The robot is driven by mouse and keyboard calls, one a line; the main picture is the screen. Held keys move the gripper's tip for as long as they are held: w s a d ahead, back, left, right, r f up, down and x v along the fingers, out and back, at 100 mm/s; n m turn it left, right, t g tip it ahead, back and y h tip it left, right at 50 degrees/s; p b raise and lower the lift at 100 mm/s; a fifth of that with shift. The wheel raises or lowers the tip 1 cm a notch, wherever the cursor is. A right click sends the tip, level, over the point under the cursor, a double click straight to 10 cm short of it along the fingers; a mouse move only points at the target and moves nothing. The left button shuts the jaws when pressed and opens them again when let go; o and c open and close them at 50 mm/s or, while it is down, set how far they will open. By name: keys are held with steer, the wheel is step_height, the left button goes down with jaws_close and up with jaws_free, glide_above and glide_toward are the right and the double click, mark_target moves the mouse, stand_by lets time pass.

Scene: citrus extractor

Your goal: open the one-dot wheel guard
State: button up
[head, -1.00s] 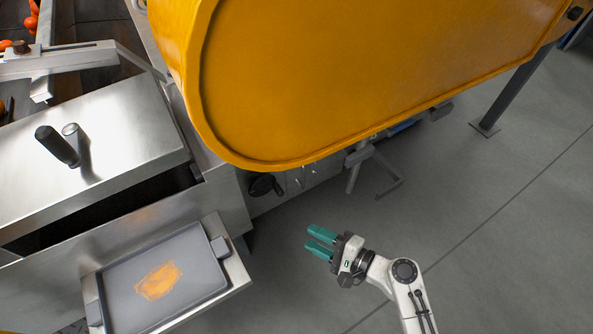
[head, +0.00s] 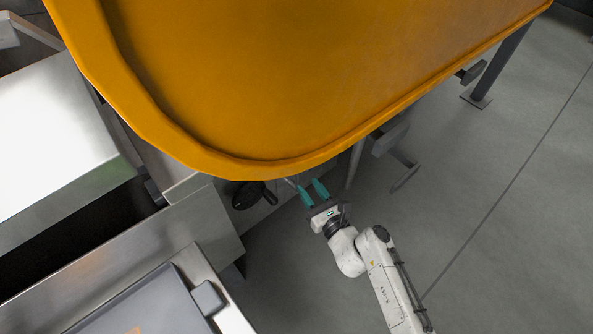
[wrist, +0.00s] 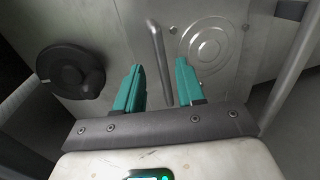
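My gripper (head: 311,188) is open, its two teal fingers apart, below the lower edge of the yellow cover in the head view. In the wrist view my gripper (wrist: 159,68) faces a grey metal panel (wrist: 118,38). A slim upright bar handle (wrist: 159,58) on the panel shows between the fingers; I cannot tell how far beyond the tips it lies. Right of it is a round plate with concentric rings (wrist: 205,45). No dot mark is legible, so I cannot tell which part is the one-dot guard.
A black handwheel (wrist: 70,72) sits left of the fingers; it also shows in the head view (head: 250,194). The big yellow cover (head: 270,80) overhangs above. Steel housing (head: 55,150) and a grey tray (head: 150,305) stand at left. Open floor (head: 480,230) lies at right.

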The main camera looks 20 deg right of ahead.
mark_target(299, 172)
steer(key=w, duration=0.2)
steer(key=w+b, duration=0.1)
steer(key=w, duration=0.2)
steer(key=w+a, duration=0.1)
steer(key=w, duration=0.1)
steer(key=shift+w, duration=0.25)
jaws_close()
stand_by(0.3)
